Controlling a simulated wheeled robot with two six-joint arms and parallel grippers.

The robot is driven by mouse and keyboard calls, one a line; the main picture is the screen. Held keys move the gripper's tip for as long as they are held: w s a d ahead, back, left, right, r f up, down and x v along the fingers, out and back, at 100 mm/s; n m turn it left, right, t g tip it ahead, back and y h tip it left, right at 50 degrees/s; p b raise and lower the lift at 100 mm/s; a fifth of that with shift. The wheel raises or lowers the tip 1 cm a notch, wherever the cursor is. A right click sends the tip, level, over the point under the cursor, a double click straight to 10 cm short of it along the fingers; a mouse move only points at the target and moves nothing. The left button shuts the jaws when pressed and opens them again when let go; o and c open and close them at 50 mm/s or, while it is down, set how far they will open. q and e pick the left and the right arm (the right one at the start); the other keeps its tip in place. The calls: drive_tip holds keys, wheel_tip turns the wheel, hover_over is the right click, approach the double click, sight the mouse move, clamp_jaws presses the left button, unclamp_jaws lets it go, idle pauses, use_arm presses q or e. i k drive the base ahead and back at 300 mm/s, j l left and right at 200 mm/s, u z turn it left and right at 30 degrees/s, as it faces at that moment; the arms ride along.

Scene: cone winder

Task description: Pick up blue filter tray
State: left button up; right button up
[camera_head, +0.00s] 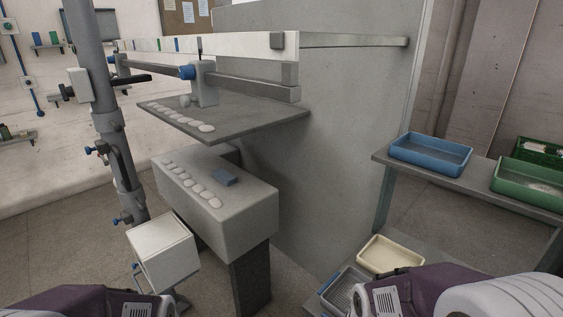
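The blue filter tray (430,154) is a shallow, empty-looking rectangular tray. It sits on the left end of the grey shelf (395,163) at the right of the head view. My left arm shows only at the bottom left edge and my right arm only at the bottom right, below the shelf. Neither gripper's fingers can be seen. Nothing touches the blue tray in this view.
A green tray (529,180) stands right of the blue one, with another green crate (540,151) behind. A cream tray (391,254) and a grey tray (346,290) sit lower down. The machine's grey block (222,223) stands centre left.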

sight(442, 157)
drive_tip(key=l+z, duration=0.1)
drive_tip(key=z, duration=0.3)
drive_tip(key=l+z, duration=0.1)
drive_tip(key=z, duration=0.25)
drive_tip(key=l+z, duration=0.1)
drive_tip(key=z, duration=0.3)
